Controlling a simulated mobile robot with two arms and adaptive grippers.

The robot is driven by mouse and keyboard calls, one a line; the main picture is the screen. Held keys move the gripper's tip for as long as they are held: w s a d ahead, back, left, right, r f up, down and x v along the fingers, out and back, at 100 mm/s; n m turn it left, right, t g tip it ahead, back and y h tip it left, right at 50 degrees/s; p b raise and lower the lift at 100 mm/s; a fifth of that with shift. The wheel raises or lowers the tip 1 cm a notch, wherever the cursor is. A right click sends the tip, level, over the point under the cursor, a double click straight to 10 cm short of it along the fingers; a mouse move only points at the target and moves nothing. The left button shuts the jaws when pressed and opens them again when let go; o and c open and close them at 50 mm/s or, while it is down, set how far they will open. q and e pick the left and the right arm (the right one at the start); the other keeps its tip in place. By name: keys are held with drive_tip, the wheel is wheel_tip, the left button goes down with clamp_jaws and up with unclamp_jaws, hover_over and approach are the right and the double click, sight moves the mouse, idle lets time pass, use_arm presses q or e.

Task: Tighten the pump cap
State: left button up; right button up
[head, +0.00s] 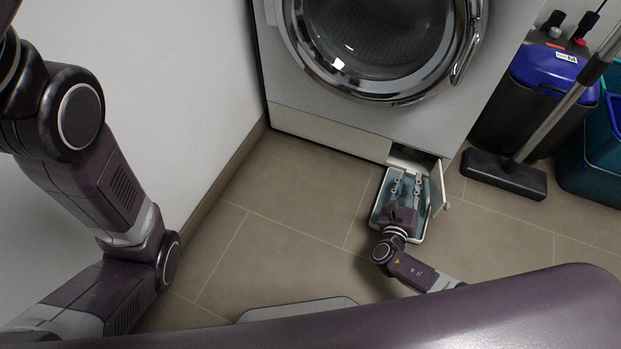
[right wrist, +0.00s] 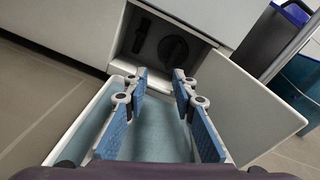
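The pump cap (right wrist: 173,50) is a dark round cap inside a small open compartment low on the front of the dryer. It shows in the right wrist view; in the head view I cannot make it out. My right gripper (head: 408,178) is at the compartment, above a pale tray. In the right wrist view the right gripper (right wrist: 159,78) is open, its blue-padded fingers apart with nothing between them. The cap lies ahead of the fingertips, apart from them. My left arm comes in at the left of the head view, but its gripper does not show.
The shallow tray (right wrist: 68,137) lies on the floor below the compartment. The compartment door (right wrist: 250,100) stands open on the right. The dryer's round door (head: 385,40) is shut above. A floor brush (head: 505,174) and bins stand at right. A wall (head: 150,80) bounds the left.

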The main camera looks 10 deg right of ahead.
drive_tip(key=a+m+y, duration=0.1)
drive_tip(key=a, duration=0.1)
drive_tip(key=a+m+g+y+p, duration=0.1)
drive_tip(key=a, duration=0.2)
drive_tip(key=a+f+m+y+p, duration=0.1)
drive_tip(key=a, duration=0.1)
drive_tip(key=shift+w+a+f+g, duration=0.1)
drive_tip(key=shift+w+a+g, duration=0.1)
drive_tip(key=shift+g, duration=0.1)
drive_tip(key=a+y, duration=0.1)
drive_tip(key=a, duration=0.1)
drive_tip(key=a+m+y+p, duration=0.1)
drive_tip(key=a, duration=0.1)
drive_tip(key=a+r+m+y, duration=0.1)
drive_tip(key=a, duration=0.1)
drive_tip(key=shift+a, duration=0.3)
drive_tip(key=a+r+m+y+p, duration=0.3)
drive_tip(key=a+r+y, duration=0.3)
drive_tip(key=a+r, duration=0.3)
drive_tip(key=shift+a+r+m, duration=0.15)
drive_tip(key=shift+a+m, duration=0.55)
drive_tip(key=shift+a, duration=1.6)
